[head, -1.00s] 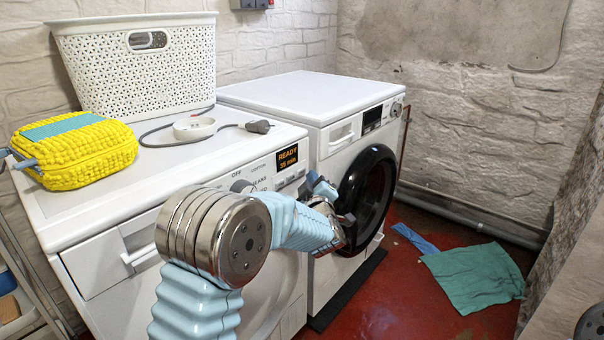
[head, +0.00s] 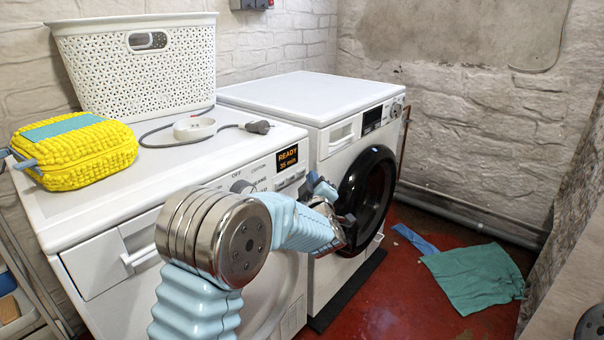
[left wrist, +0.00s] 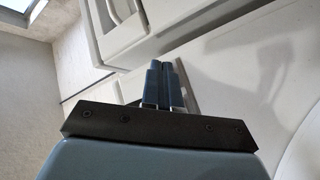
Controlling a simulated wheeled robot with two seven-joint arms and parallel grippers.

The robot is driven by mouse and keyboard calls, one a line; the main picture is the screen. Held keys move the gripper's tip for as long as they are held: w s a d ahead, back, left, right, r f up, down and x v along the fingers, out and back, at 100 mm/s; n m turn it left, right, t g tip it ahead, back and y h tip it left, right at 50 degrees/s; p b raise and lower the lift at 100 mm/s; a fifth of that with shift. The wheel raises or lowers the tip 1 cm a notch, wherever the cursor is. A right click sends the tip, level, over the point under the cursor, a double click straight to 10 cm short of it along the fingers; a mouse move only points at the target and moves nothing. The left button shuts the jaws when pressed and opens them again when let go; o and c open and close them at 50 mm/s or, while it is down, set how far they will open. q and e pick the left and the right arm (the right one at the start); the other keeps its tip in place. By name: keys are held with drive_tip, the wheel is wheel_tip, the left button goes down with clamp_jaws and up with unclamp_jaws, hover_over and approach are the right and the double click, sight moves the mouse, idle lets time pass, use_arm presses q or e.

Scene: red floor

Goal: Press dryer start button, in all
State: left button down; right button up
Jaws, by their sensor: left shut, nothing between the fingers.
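The dryer (head: 95,215) is the nearer white machine on the left, and its display (head: 287,158) reads READY, 35 min. A round knob (head: 242,187) sits left of the display, and a row of small buttons (head: 291,180) shows below it. I cannot tell which one is the start button. My left gripper (head: 319,186) is shut and empty, just right of the panel's right end. In the left wrist view its fingers (left wrist: 164,84) are together in front of a white machine face. Contact cannot be told. My right gripper is not in view.
A second white machine (head: 300,95) with a dark round door stands to the right. A white basket (head: 135,70), a yellow bag (head: 85,155) and a cable with a plug (head: 258,127) lie on the dryer top. A green cloth (head: 472,277) lies on the red floor.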

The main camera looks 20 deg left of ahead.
use_arm(q)
drive_tip(key=shift+a, duration=0.1)
idle(0.7)
drive_tip(key=shift+w+a+b, duration=0.15)
drive_tip(key=shift+a+b, duration=0.2)
